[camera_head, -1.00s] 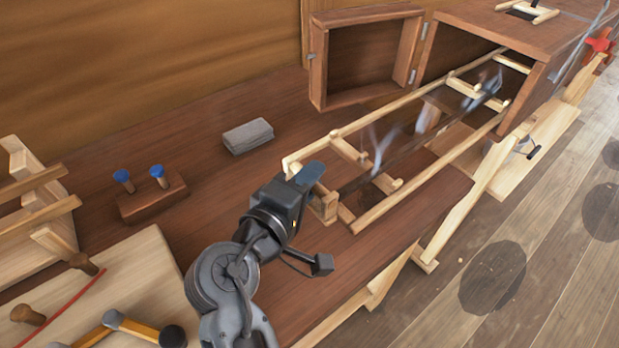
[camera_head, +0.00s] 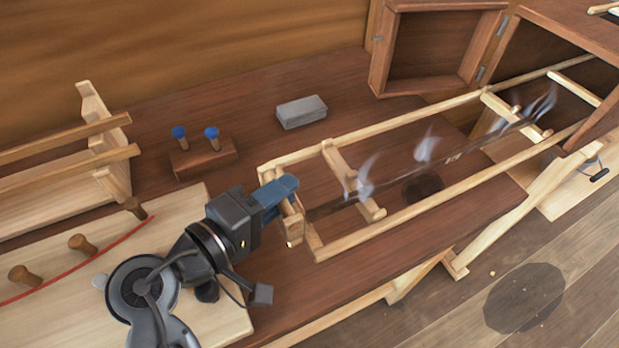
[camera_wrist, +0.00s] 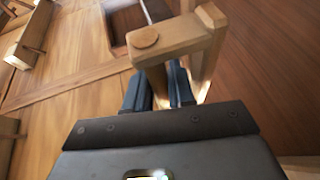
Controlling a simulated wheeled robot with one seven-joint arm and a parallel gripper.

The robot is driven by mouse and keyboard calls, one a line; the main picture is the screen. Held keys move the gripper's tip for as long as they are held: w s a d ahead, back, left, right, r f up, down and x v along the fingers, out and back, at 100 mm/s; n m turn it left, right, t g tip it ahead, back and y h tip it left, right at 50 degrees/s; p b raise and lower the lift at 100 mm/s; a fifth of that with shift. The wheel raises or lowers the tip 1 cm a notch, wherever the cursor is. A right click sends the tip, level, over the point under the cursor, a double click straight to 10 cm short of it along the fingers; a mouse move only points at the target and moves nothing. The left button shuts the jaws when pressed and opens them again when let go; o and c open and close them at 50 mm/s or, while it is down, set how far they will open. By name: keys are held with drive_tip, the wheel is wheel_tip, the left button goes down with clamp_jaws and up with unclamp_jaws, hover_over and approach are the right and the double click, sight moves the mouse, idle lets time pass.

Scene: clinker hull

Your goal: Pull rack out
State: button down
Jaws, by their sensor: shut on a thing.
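The rack (camera_head: 420,204) is a pale wooden ladder-like frame with two long rails and crosspieces. It slopes from the opening of the brown wooden box (camera_head: 545,52) over the bench, and its far end is hidden inside. A long dark strip (camera_head: 455,155) lies along it, with pale wisps of steam rising. My gripper (camera_head: 280,192) is shut on the wooden end piece of the rack at its near end. In the wrist view, the blue fingers (camera_wrist: 160,90) are at the handle (camera_wrist: 178,38), whose gripped part is partly hidden.
The box's door (camera_head: 437,45) stands open to the left. A grey block (camera_head: 302,112) and a peg holder (camera_head: 203,158) with two blue-topped pegs are on the bench (camera_head: 230,115). A pegged board (camera_head: 180,275) and a wooden stand (camera_head: 112,150) are at left.

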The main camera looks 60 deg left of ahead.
drive_tip(key=shift+s, duration=0.15)
drive_tip(key=c, duration=1.3)
unclamp_jaws()
drive_tip(key=shift+c, duration=0.2)
drive_tip(key=shift+r, duration=0.1)
